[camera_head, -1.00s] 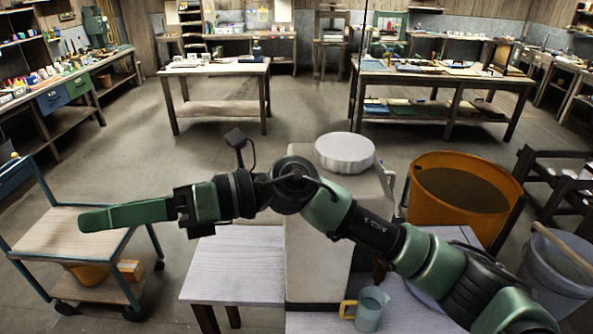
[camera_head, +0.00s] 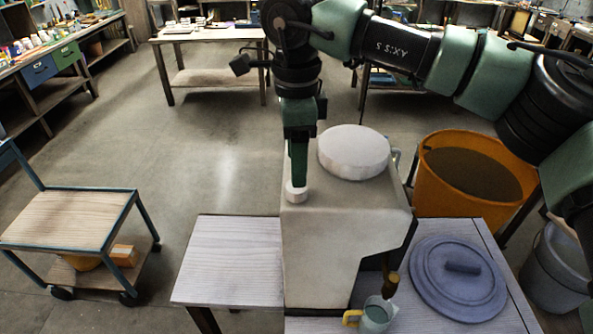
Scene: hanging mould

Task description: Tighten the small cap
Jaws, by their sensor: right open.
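The small cap (camera_head: 296,192) is a small white cylinder at the left end of the top of a pale tank (camera_head: 335,235). My right gripper (camera_head: 298,182) points straight down over the small cap, its green fingers at or just above it. The fingers show edge-on, so the gap between them is hidden, and I cannot tell whether they touch the cap. A large white round lid (camera_head: 353,153) sits on the tank top to the right of the gripper. My left gripper is not in view.
The tank stands on a pale wooden table (camera_head: 225,262). A brass tap (camera_head: 391,282) is above a jug with a yellow handle (camera_head: 376,316). A blue-grey round lid (camera_head: 458,278) lies at right. An orange tub (camera_head: 465,185) stands behind. A trolley (camera_head: 68,220) is at left.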

